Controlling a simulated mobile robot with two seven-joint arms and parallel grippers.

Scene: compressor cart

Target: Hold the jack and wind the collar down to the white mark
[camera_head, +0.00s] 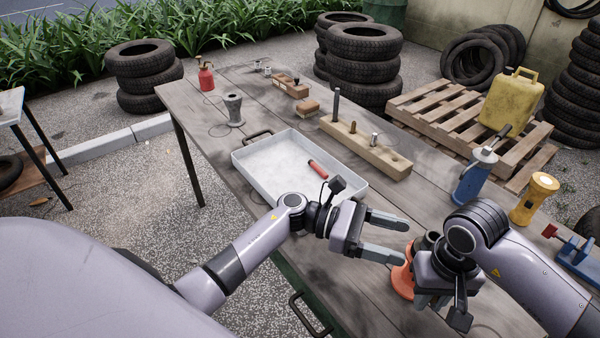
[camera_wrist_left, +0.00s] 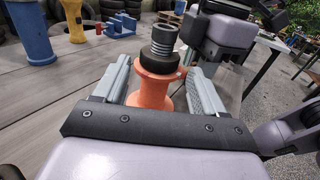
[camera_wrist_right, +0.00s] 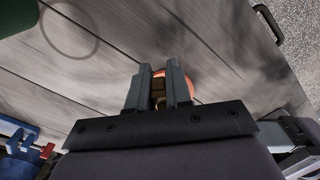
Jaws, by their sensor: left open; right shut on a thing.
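The orange jack (camera_head: 402,281) stands upright on the table's near side. The left wrist view shows its orange body (camera_wrist_left: 153,92), black collar (camera_wrist_left: 158,63) and grey threaded screw (camera_wrist_left: 164,38). I cannot make out the white mark. My left gripper (camera_head: 396,238) is open; in the left wrist view its fingers lie on either side of the jack, apart from the collar.
A grey tray (camera_head: 243,168) holding a red-handled tool (camera_head: 318,169) lies behind my left arm. A wooden block with pegs (camera_head: 365,150) is beyond it. A blue bottle (camera_head: 472,180), yellow lamp (camera_head: 533,200) and blue vise (camera_head: 580,257) stand to the right.

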